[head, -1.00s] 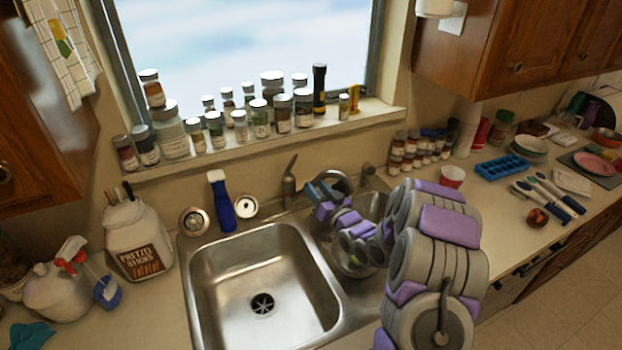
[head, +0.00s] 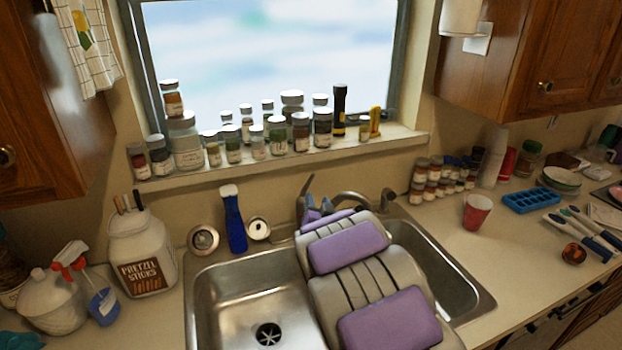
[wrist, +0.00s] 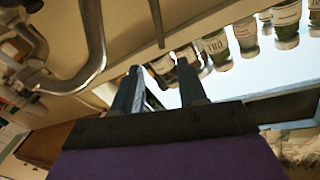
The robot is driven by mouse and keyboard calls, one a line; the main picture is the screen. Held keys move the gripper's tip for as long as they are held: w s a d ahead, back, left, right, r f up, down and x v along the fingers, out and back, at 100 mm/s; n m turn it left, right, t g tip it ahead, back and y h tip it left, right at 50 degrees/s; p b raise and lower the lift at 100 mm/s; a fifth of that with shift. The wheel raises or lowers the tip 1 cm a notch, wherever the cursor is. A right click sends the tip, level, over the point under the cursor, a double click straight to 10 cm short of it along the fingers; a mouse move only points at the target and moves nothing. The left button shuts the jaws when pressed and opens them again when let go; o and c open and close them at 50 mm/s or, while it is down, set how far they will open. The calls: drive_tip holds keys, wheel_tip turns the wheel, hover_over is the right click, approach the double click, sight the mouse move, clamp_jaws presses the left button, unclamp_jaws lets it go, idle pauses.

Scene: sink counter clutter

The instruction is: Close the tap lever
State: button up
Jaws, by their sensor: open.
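The tap lever (head: 306,188) stands upright, tilted slightly right, behind the sink under the window. In the wrist view, which looks upside down, a thin dark rod that appears to be the lever (wrist: 157,22) hangs from the top edge. The curved metal spout (wrist: 92,50) is at the left there and also shows right of the lever in the head view (head: 352,196). My gripper (wrist: 158,68) is open, with the rod's tip lined up with the gap between its fingers. No contact can be made out. In the head view my gripper (head: 316,208) is close to the lever, partly hidden by my arm.
Several spice jars (head: 277,134) line the windowsill behind the tap. A blue-handled brush (head: 235,220) stands left of the tap. My arm covers much of the steel sink (head: 235,290). A red cup (head: 477,211) and a blue tray (head: 530,201) are on the right counter.

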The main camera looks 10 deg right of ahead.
sight(311, 180)
drive_tip(key=w+b, duration=0.1)
drive_tip(key=w, duration=0.5)
drive_tip(key=w+b, duration=0.1)
drive_tip(key=w, duration=0.6)
drive_tip(key=shift+d+f, duration=0.15)
drive_tip(key=shift+w+b, duration=0.35)
drive_tip(key=shift+w, duration=0.7)
clamp_jaws()
